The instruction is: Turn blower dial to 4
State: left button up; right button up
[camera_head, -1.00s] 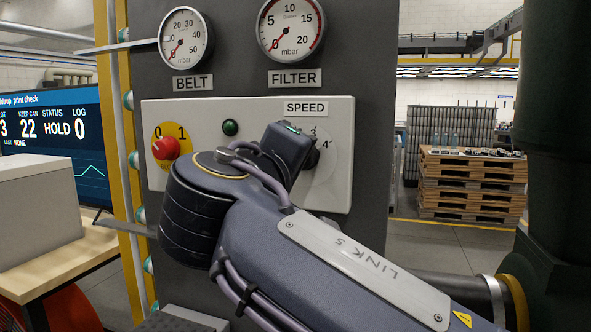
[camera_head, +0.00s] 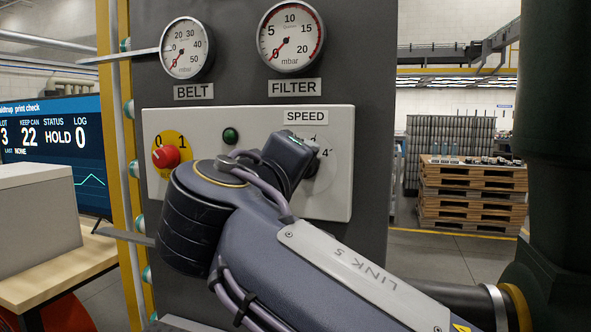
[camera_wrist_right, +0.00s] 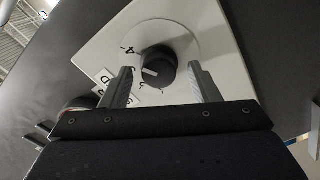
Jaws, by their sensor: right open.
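The blower dial, a black knob (camera_wrist_right: 158,68) with a white mark, sits on a round pale plate under the SPEED label (camera_head: 305,117). The mark points left, below the 4; the exact setting is not clear. My left gripper is not in view.
The white control panel (camera_head: 338,208) also carries a red switch (camera_head: 166,156) and a green button (camera_head: 230,136). BELT (camera_head: 186,48) and FILTER (camera_head: 291,36) gauges are above. A screen (camera_head: 55,150) stands left; a thick dark pipe (camera_head: 560,140) stands right.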

jog(key=shift+s, duration=0.15)
jog(key=v, duration=0.7)
jog(key=shift+s+b, duration=0.25)
jog(key=shift+b, duration=0.1)
jog(key=w+d+f+g+y+p, duration=0.35)
jog(key=d+f+g, duration=0.45)
jog(key=d+f, duration=1.05)
jog(key=s+d+f+m+g+y+p, duration=0.2)
jog(key=s+d+f+m+g+p, duration=0.1)
jog(key=s+d+f, duration=0.4)
jog(key=s+a+f+m+y+p, duration=0.2)
jog(key=s+f+m+y, duration=0.2)
jog(key=s+f+m, duration=0.3)
jog(key=s+f, duration=0.3)
jog(key=s, duration=0.2)
jog(key=shift+a+g, duration=0.15)
jog(key=shift+g, duration=0.15)
